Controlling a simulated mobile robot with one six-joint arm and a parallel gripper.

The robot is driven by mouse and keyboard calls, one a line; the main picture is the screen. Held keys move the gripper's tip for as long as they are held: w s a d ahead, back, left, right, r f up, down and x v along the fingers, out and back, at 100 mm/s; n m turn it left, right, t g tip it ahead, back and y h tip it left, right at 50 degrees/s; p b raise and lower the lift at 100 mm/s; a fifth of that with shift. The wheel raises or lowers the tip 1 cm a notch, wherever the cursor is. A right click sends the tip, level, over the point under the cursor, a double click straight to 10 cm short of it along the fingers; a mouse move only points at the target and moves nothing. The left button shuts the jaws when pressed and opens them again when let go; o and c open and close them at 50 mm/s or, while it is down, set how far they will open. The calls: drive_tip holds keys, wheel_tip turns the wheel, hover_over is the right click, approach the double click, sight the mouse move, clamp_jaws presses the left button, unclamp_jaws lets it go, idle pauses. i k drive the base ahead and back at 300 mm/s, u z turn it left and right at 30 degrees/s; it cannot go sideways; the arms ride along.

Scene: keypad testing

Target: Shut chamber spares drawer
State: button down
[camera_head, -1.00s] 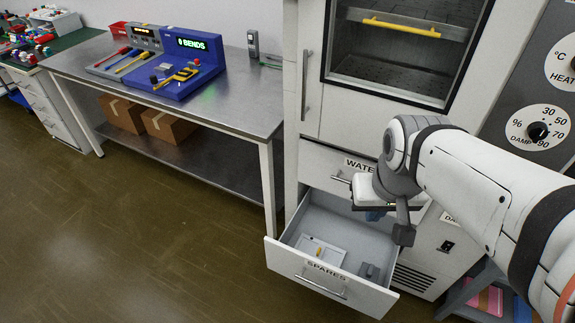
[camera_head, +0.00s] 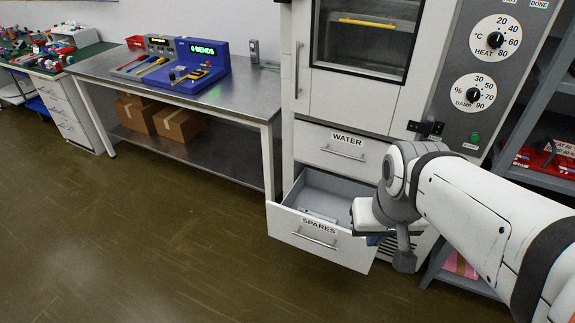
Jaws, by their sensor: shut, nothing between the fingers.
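The spares drawer (camera_head: 284,228) of the chamber stands pulled open below the closed water drawer (camera_head: 343,149). Its white front is labelled SPARES and has a bar handle (camera_head: 313,241). A light tray (camera_head: 318,215) shows partly inside; the front wall hides most of the contents. My gripper (camera_head: 404,260) hangs at the right end of the drawer, close to its front panel. It is shut and empty. I cannot tell whether it touches the drawer, because my wrist covers that corner.
The chamber (camera_head: 302,135) has a windowed door above and heat and damp dials at right. A steel bench (camera_head: 240,98) stands left with a blue test console (camera_head: 200,70). Grey shelving (camera_head: 515,95) is at right. The floor (camera_head: 150,240) before the drawer is clear.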

sight(328, 195)
drive_tip(key=z, duration=0.3)
drive_tip(key=k, duration=0.1)
drive_tip(key=u, duration=0.65)
drive_tip(key=i, duration=1)
